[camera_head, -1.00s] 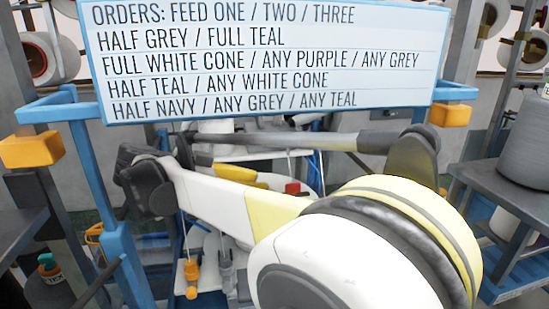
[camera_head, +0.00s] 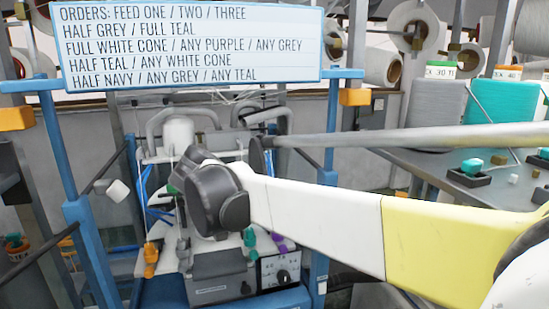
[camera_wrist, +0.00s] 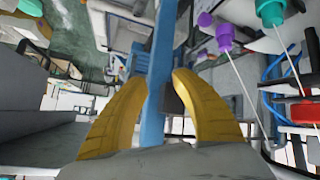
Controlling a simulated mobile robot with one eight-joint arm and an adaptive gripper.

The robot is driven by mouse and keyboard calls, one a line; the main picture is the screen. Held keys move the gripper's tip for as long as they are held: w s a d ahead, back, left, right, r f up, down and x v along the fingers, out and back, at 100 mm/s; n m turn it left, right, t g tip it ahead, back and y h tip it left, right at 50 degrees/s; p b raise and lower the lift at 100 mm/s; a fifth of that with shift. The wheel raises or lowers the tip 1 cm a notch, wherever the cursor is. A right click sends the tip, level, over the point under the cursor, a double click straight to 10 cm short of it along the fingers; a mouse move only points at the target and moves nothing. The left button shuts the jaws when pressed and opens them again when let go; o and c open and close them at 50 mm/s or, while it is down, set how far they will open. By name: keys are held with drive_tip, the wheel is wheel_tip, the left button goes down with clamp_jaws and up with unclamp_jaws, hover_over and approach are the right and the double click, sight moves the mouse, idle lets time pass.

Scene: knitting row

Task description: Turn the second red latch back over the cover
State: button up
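A red block-like part (camera_wrist: 304,111), which may be a red latch, shows at the right edge of the wrist view. I cannot tell whether it is the second latch or which way it is turned. No red latch is distinct in the head view, where my arm crosses in front of the knitting machine (camera_head: 215,268). I cannot make out the cover. My gripper (camera_wrist: 157,76) shows two yellow fingers standing apart in the wrist view. A blue post (camera_wrist: 160,60) shows in the gap between them; contact is unclear. The gripper is hidden in the head view.
Blue frame posts (camera_head: 88,190) flank the machine, under an orders sign (camera_head: 190,45). A grey bench (camera_head: 440,165) with yarn cones (camera_head: 437,100) stands at right. Purple (camera_wrist: 224,36) and teal (camera_wrist: 270,12) parts with white threads are near the gripper's right in the wrist view.

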drive_tip(key=s+d+f+n+y+b, duration=0.4)
drive_tip(key=s+d+f+b, duration=0.45)
drive_tip(key=d+f, duration=0.5)
drive_tip(key=s+d+f+n+t+y+b, duration=0.1)
drive_tip(key=s+f+b, duration=0.3)
drive_tip(key=f, duration=0.4)
drive_tip(key=s+f+n+t+y+b, duration=0.1)
drive_tip(key=s+f+n+y+b, duration=0.1)
drive_tip(key=s+f, duration=0.5)
drive_tip(key=shift+s+d+f+n+y+b, duration=0.2)
drive_tip(key=shift+d+f+n+y+b, duration=0.2)
drive_tip(key=shift+f+y+b, duration=0.4)
